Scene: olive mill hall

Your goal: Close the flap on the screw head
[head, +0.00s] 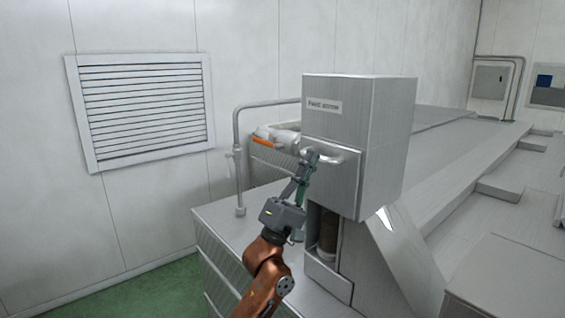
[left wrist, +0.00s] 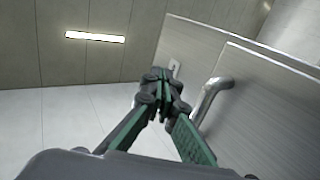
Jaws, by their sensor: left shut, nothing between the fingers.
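The screw head is a grey metal housing (head: 385,150) with a label reading "Feed screw". Below the panel an opening shows a dark brown cylindrical part (head: 328,232). My left gripper (head: 310,157) is shut and empty, its fingertips at the left end of the handle. In the left wrist view the closed fingertips (left wrist: 162,80) lie left of the handle (left wrist: 210,98); whether they touch it I cannot tell. My right gripper is out of view.
A pipe rail (head: 238,150) rises left of the housing. Behind the handle lies a pale object with an orange part (head: 268,136). A sloping metal chute (head: 400,260) runs at the right. A louvred vent (head: 145,110) is on the left wall, with green floor below.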

